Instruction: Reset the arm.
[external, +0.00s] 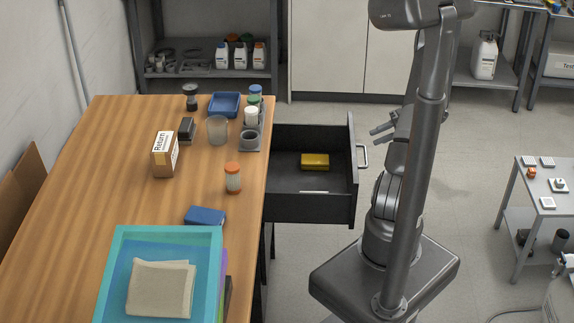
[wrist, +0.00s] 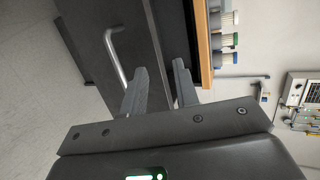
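My gripper (external: 383,130) is at the right of the open drawer's front, beyond the handle in the external view. In the wrist view my gripper (wrist: 160,80) has its two fingers apart with nothing between them. The arm stands folded over its base, to the right of the table. The open drawer (external: 352,205) sticks out from the table's right side. Its handle (external: 363,157) also shows in the wrist view (wrist: 115,55), apart from the fingers.
A yellow box (external: 315,161) lies in the drawer. The wooden table (external: 100,190) holds a teal tray (external: 118,270) with a folded cloth, a carton (external: 164,156), a blue tray (external: 224,104) and several containers. A white cart (external: 540,190) stands at the right. Floor between is clear.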

